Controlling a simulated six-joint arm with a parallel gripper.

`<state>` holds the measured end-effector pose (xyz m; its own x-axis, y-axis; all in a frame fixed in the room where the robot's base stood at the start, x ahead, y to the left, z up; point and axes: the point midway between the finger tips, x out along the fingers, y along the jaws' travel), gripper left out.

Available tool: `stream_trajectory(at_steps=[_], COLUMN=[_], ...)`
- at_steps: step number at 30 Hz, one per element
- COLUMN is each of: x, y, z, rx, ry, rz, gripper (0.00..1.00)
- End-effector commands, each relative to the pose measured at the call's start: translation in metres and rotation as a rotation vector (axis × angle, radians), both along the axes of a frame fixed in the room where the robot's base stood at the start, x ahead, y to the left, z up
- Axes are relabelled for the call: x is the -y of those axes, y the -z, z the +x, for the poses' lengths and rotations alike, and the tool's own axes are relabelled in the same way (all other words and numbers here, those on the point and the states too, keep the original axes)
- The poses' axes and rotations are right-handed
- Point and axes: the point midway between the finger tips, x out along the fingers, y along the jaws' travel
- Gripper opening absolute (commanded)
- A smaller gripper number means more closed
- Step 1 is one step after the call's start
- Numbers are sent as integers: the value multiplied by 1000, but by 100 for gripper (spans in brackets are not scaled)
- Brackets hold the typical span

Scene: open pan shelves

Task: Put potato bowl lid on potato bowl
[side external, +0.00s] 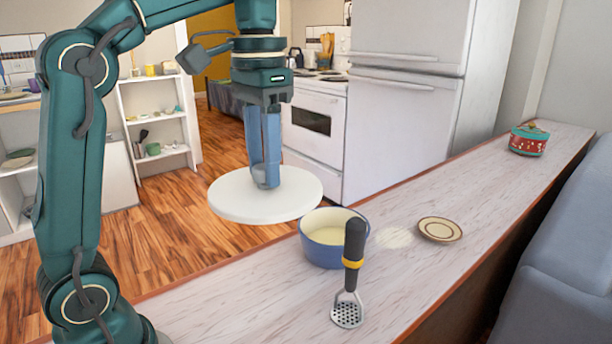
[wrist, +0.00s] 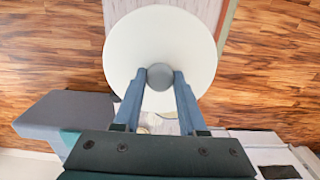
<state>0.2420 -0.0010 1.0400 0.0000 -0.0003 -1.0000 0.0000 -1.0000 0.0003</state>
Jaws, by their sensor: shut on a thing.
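My gripper (side external: 266,184) points down and is shut on the grey knob of a round white lid (side external: 235,205). In the wrist view my gripper (wrist: 160,80) has one finger on each side of the knob, and the lid (wrist: 125,45) fills the upper middle. The lid hangs level in the air, apart from the counter. The potato bowl (side external: 322,255), blue outside and cream inside, stands open on the counter. In the side external view it is to the right of the lid and lower. In the wrist view the bowl is mostly or wholly hidden.
A potato masher (side external: 350,270) stands upright in front of the bowl on the long pale counter (side external: 270,310). A small brown-rimmed plate (side external: 440,229) lies right of the bowl. A red and green pot (side external: 529,140) is at the far end. A grey sofa (side external: 560,250) borders the counter's right side.

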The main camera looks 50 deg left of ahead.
Motion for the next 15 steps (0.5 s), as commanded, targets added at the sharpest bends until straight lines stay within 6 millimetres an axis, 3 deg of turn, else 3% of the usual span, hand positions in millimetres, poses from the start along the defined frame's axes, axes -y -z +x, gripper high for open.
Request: stream_trajectory(at_steps=[15], x=[0], y=[85], z=[0], rx=[-3], ry=[0], rz=[-1], gripper=[0])
